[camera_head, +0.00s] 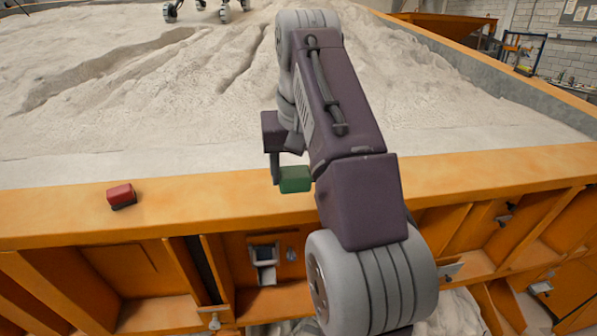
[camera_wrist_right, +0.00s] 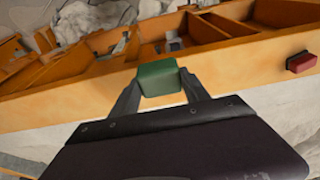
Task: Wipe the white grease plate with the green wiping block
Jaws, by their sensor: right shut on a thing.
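The green wiping block (camera_head: 296,181) is held in my right gripper (camera_head: 291,176), in front of the orange ledge in the head view. The wrist view shows the block (camera_wrist_right: 158,78) between both fingers of the right gripper (camera_wrist_right: 160,88), which is shut on it. I cannot tell whether the block touches the ledge or hangs above it. I cannot make out the white grease plate in either view; my right arm covers part of the ledge. My left gripper does not show.
An orange ledge (camera_head: 60,218) runs along the sandbed (camera_head: 130,90). A red block with a dark base (camera_head: 121,195) sits on it at left. Open orange compartments (camera_head: 160,313) lie below. A wheeled rover (camera_head: 205,8) stands on the sand at the back.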

